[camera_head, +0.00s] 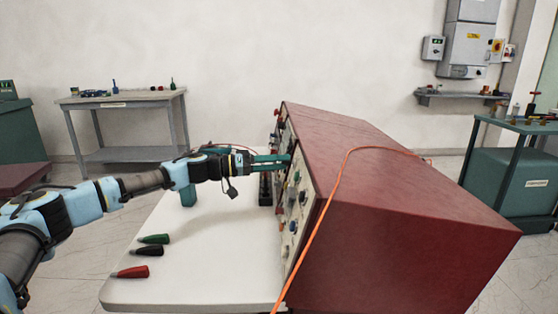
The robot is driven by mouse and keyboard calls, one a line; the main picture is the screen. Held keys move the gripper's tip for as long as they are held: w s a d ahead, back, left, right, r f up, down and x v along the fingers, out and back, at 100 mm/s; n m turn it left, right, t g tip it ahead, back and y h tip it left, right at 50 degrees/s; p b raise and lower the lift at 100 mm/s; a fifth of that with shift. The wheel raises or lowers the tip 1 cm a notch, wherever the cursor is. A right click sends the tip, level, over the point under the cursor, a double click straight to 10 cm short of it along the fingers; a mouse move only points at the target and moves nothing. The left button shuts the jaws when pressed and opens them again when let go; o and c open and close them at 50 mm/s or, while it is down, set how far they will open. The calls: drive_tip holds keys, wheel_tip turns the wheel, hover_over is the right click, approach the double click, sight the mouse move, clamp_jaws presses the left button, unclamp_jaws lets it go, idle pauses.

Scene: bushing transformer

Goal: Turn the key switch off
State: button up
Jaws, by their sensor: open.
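A large dark red cabinet (385,185) stands on the white table, with its control panel (296,205) on its left face, seen at a steep angle. Several knobs and fittings show on the panel, but I cannot tell which one is the key switch. My gripper (288,158) reaches in from the left at the upper part of the panel. Its teal fingers are open and point right, with the tips at or very close to the panel. I cannot tell whether they touch it or what lies between them.
An orange cable (325,210) runs over the cabinet and down its near edge. Green (153,239), black (147,250) and red (131,272) cone-shaped pieces lie on the white table (215,262). The table's middle is clear. A workbench (120,101) stands against the wall.

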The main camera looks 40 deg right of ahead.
drive_tip(key=shift+s+d, duration=0.1)
drive_tip(key=shift+d, duration=0.05)
drive_tip(key=shift+c, duration=0.2)
clamp_jaws()
idle(0.3)
